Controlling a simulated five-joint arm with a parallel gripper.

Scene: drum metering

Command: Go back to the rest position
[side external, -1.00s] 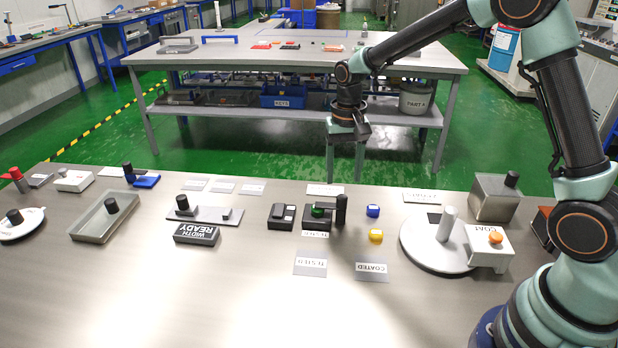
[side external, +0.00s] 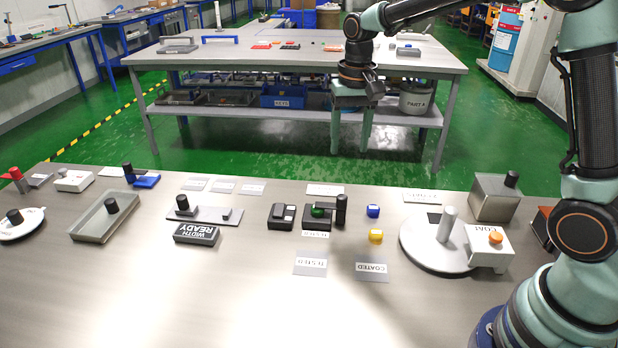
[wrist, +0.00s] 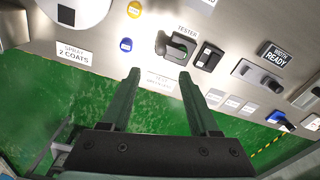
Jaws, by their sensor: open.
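My gripper (side external: 350,128) hangs in the air above the back side of the steel table (side external: 240,290), its two fingers pointing down, apart and empty. In the wrist view my gripper (wrist: 160,88) shows both fingers spread with nothing between them. The tester (side external: 323,216) stands below on the table, with a green piece (side external: 318,212) in it.
A white round plate (side external: 425,255) with a grey post and a box with an orange button (side external: 495,238) stand at right. The WIDTH READY box (side external: 196,234) and a shallow tray (side external: 88,230) are at left. The table's front middle is clear.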

